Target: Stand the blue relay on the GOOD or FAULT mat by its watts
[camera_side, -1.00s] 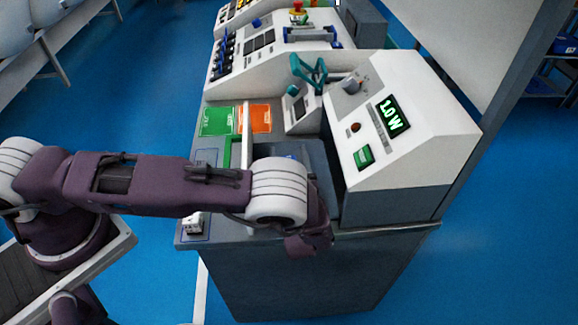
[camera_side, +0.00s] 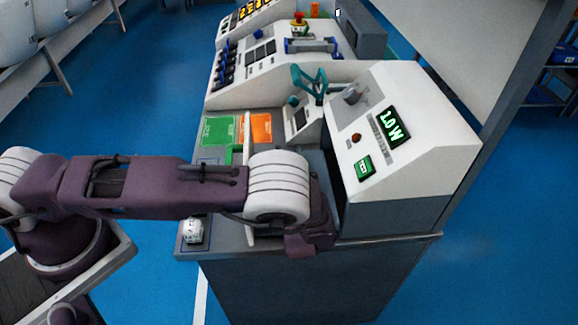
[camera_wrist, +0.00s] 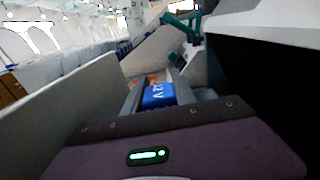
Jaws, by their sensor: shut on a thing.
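The blue relay (camera_wrist: 158,95), with white lettering ending in "2 V", sits between the grey fingers of my gripper (camera_wrist: 157,90) in the wrist view. The gripper is shut on it. In the side view my arm hides the fingers and the relay. The green mat (camera_side: 218,130) and the orange mat (camera_side: 261,128) lie side by side on the bench, beyond my arm. Their lettering is too small to read.
The sloped white test console (camera_side: 410,140) stands right of my wrist.

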